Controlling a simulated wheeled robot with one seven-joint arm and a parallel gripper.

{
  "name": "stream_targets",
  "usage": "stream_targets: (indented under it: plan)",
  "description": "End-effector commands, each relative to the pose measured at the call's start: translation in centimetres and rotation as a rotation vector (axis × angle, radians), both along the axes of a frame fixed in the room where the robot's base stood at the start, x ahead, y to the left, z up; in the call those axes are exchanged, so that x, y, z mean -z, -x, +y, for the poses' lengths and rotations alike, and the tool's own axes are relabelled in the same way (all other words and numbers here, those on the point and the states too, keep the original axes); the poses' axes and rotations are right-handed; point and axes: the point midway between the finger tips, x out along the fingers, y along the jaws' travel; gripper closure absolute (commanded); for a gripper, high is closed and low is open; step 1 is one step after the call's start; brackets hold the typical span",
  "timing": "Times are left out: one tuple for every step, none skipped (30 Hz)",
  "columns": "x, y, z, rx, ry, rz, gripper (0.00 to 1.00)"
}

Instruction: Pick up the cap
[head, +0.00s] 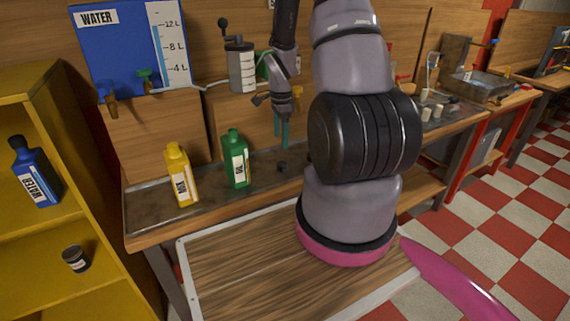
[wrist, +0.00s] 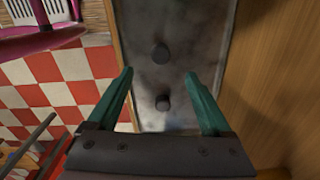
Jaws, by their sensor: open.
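A small dark cap (head: 282,167) sits on the metal-topped workbench (head: 262,182), right of the green bottle. My gripper (head: 281,143) points down above the bench, with its teal fingers over the cap's area. In the wrist view, my gripper (wrist: 158,75) is open and empty. Two small dark round pieces show there on the bench top: a dark piece (wrist: 161,53) just beyond the fingertips and another dark piece (wrist: 162,102) between the fingers. I cannot tell which of these is the cap seen in the head view. The gap between fingertips and bench is hard to judge.
A yellow bottle (head: 180,175) and a green bottle (head: 236,160) stand on the bench left of my gripper. A grey canister (head: 241,66) and blue water tank (head: 125,48) are behind. A yellow shelf (head: 40,245) stands left. My arm hides part of the bench.

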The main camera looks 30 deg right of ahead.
Motion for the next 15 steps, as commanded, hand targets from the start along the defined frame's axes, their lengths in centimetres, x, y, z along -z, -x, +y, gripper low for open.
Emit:
stream_targets:
  plan:
    - [0.6, 0.1, -0.1, 0.008, -0.002, 0.006, 0.16]
    - [1.0, 0.1, -0.1, 0.012, -0.002, 0.008, 0.16]
    - [1.5, 0.1, -0.1, 0.014, -0.002, 0.009, 0.16]
    - [2.0, 0.1, -0.1, 0.014, -0.003, 0.01, 0.16]
    - [2.5, 0.1, -0.1, 0.014, -0.003, 0.011, 0.16]
    - [3.2, 0.1, -0.1, 0.013, -0.003, 0.011, 0.16]
    - [3.7, 0.1, -0.1, 0.013, -0.004, 0.011, 0.16]
    - [4.1, 0.1, -0.1, 0.012, -0.003, 0.011, 0.16]
    - [4.7, 0.1, -0.1, 0.013, -0.002, 0.01, 0.16]
    - [5.1, 0.0, -0.1, 0.014, -0.003, 0.01, 0.16]
    - [5.4, 0.0, -0.1, 0.013, -0.002, 0.009, 0.16]
    - [5.8, 0.0, -0.1, 0.012, -0.002, 0.008, 0.16]
    - [5.9, 0.0, -0.1, 0.012, -0.002, 0.007, 0.16]
    - [6.1, 0.0, -0.1, 0.013, -0.002, 0.007, 0.16]
    - [6.3, 0.0, -0.2, 0.013, -0.002, 0.007, 0.16]
